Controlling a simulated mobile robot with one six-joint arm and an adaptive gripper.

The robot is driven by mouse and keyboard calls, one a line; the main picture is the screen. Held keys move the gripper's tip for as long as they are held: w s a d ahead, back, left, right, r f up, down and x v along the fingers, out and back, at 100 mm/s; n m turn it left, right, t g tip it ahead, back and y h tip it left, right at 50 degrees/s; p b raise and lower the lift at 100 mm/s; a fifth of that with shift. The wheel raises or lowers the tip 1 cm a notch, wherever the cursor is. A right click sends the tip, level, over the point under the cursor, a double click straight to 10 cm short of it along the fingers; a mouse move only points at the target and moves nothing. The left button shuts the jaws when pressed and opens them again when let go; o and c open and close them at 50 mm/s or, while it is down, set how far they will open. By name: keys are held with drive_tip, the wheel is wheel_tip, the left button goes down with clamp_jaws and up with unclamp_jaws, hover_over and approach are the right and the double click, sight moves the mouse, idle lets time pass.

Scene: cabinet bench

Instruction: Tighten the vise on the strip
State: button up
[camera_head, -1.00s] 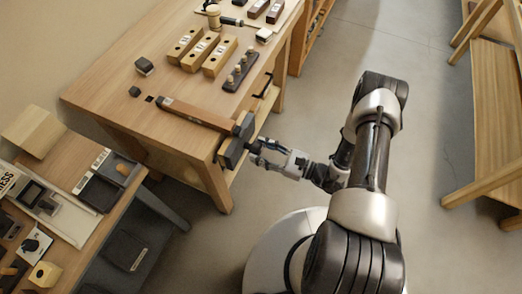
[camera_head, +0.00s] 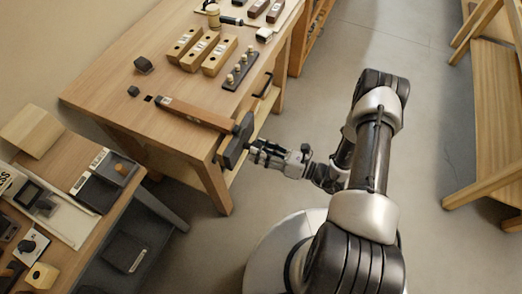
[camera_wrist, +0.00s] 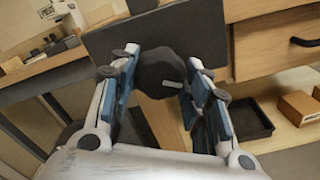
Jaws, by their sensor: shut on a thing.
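The vise (camera_head: 237,141) is a dark jaw block on the front end of the wooden bench. The strip (camera_head: 196,113) is a long brown bar lying along the bench edge, its near end at the vise jaw. My gripper (camera_head: 257,151) is at the outer face of the vise. In the wrist view, my gripper (camera_wrist: 162,75) is shut on a dark round vise knob (camera_wrist: 160,70) with a small light mark. The dark vise plate (camera_wrist: 205,30) fills the view behind the knob. The strip is hidden in the wrist view.
On the bench (camera_head: 130,75) stand several drilled wooden blocks (camera_head: 203,48), a dark pegged block (camera_head: 240,70) and small dark cubes (camera_head: 143,64). A second table (camera_head: 75,170) with trays is at left. Open floor (camera_head: 420,110) lies to the right.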

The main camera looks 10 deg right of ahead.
drive_tip(key=m, duration=0.4)
idle(0.3)
drive_tip(key=o, duration=0.9)
drive_tip(key=shift+b+v, duration=0.45)
drive_tip(key=shift+v, duration=3)
